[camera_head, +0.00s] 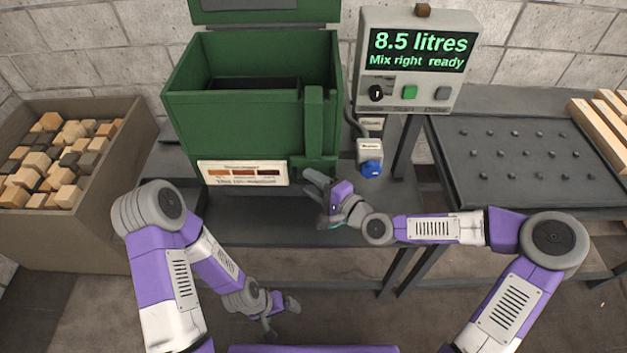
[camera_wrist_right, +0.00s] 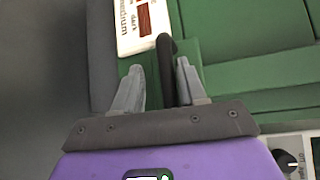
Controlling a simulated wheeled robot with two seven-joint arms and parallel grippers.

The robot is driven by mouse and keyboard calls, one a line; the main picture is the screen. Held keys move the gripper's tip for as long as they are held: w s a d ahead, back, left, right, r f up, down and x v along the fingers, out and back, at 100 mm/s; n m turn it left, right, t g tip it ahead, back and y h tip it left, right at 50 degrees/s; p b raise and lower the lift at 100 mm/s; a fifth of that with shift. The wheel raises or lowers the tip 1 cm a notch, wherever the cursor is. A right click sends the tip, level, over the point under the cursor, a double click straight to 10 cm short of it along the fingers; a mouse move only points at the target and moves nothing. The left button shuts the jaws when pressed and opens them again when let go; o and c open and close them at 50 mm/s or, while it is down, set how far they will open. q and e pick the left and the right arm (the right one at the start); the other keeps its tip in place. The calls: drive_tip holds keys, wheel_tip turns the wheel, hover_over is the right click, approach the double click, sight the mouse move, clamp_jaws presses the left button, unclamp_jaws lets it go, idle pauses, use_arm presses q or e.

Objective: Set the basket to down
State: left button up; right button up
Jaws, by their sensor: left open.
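A green tank (camera_head: 245,125) with a raised lid stands on the bench; its open top shows a dark inside. A basket is not clearly made out in there. A green upright lever housing (camera_head: 313,125) runs down the tank's front right. In the right wrist view a dark bar (camera_wrist_right: 166,70) stands out from the tank's front, between the two fingers of my right gripper (camera_wrist_right: 158,85). The fingers are apart, with a gap left of the bar. In the head view my right gripper (camera_head: 322,200) is low before the tank's front. My left gripper (camera_head: 281,312) is open and empty, low over the floor.
A control box (camera_head: 415,62) reads "8.5 litres, Mix right ready". A blue-capped plug (camera_head: 371,168) is right of the tank. A bin of wooden blocks (camera_head: 75,235) stands left. A dark studded table (camera_head: 520,160) with planks is right. The bench front (camera_head: 235,228) is clear.

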drive_tip(key=shift+r, duration=0.2)
drive_tip(key=shift+s+d, duration=0.15)
drive_tip(key=shift+d, duration=0.05)
drive_tip(key=f+p+v, duration=0.1)
drive_tip(key=p+v, duration=0.1)
drive_tip(key=v, duration=0.5)
drive_tip(key=shift+r, duration=0.4)
drive_tip(key=s+a+f+n+g+h+p, duration=0.1)
drive_tip(key=s+a+f+n+g, duration=0.2)
drive_tip(key=f, duration=0.5)
drive_tip(key=s+f+n+g+h+p, duration=0.1)
drive_tip(key=s+f+g+h, duration=0.15)
drive_tip(key=s+f, duration=0.4)
drive_tip(key=s+d+f+n+g+h+p, duration=0.1)
drive_tip(key=s+d+f+n+g+h, duration=0.1)
drive_tip(key=s+d+f, duration=0.1)
drive_tip(key=s+d+f+n+g+h, duration=0.2)
drive_tip(key=s+d+f+g, duration=0.1)
drive_tip(key=f, duration=0.5)
drive_tip(key=shift+s+d+f+p, duration=0.3)
drive_tip(key=shift+s+d, duration=0.4)
drive_tip(key=shift+s, duration=0.5)
